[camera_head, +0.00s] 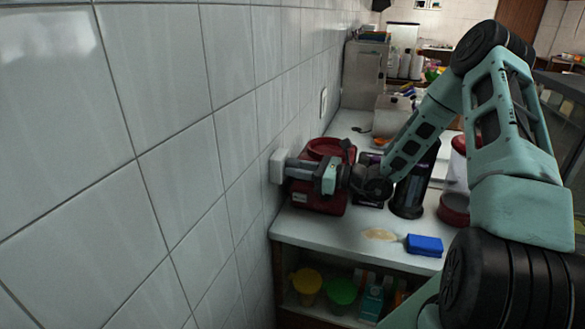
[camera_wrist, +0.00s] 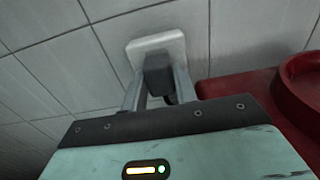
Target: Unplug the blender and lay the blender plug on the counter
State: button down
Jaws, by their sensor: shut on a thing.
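The blender plug (camera_wrist: 158,76) is a dark block at the white wall outlet (camera_wrist: 150,42) in the wrist view. My gripper (camera_wrist: 160,88) is shut on the plug, with one finger on each side of it. The plug appears to be still against the outlet plate. In the head view my gripper (camera_head: 290,169) reaches left to the outlet (camera_head: 276,166) on the tiled wall, and the plug is hidden there. The counter (camera_head: 313,226) runs along the wall below. A dark, tall appliance, possibly the blender (camera_head: 408,192), stands right of my gripper.
A red container (camera_head: 318,199) sits directly below my gripper; its red top (camera_wrist: 250,84) shows at right in the wrist view. A blue sponge (camera_head: 424,245) and a pale spill (camera_head: 379,234) lie near the counter's front edge. The front left of the counter is clear.

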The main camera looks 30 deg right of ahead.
jog(key=shift+p+v, duration=0.65)
jog(key=shift+v, duration=2.35)
jog(key=s+g+h+p, duration=0.1)
jog(key=g+p, duration=0.1)
jog(key=p, duration=0.1)
jog(key=s+g+h+p, duration=0.1)
jog(key=p, duration=0.1)
jog(key=s+d+g+h+p, duration=0.1)
jog(key=g+h+p, duration=0.1)
jog(key=p, duration=0.1)
jog(key=shift+g+p, duration=0.3)
jog(key=shift+s, duration=0.15)
jog(key=shift+s+b, duration=0.6)
jog(key=shift+s, duration=1.35)
